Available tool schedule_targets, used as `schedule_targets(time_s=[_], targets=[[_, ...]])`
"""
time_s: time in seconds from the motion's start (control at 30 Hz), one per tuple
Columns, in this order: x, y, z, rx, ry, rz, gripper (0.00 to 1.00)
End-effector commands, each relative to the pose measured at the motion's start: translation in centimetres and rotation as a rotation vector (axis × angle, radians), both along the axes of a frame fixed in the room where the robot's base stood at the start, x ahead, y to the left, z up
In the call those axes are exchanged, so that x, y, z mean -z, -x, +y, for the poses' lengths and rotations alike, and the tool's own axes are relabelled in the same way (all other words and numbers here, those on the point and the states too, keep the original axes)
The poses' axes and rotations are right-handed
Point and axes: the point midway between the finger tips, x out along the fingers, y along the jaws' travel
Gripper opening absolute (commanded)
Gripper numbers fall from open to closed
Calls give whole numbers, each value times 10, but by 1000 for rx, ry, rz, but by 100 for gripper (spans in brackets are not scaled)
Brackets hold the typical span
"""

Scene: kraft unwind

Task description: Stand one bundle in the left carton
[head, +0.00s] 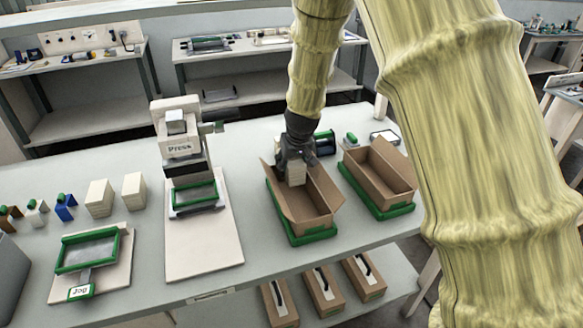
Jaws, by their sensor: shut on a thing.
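Two open brown cartons stand in green trays at the right of the table: the left carton (315,208) and the right carton (377,186). My gripper (292,165) is over the left carton, shut on a pale cream bundle (296,175). The bundle is upright at the carton's back left, and its lower part seems to be within the carton's walls. I cannot tell whether it touches the carton floor. Two more cream bundles (100,198) (134,191) stand upright on the table left of the press.
The press (178,150) stands on a pale board left of the cartons. A green-framed jog tray (90,252) lies at the front left. A dark roll device (325,143) sits behind the left carton. Several closed cartons (322,290) lie on the lower shelf.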

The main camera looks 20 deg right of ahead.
Motion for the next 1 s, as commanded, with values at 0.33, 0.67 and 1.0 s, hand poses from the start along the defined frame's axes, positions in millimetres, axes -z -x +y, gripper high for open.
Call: schedule_targets(time_s=[0.33, 0.67, 1.0], targets=[[15, 0, -1, 1, 0, -1, 23], [21, 0, -1, 2, 0, -1, 23], [27, 0, -1, 1, 1, -1, 23]])
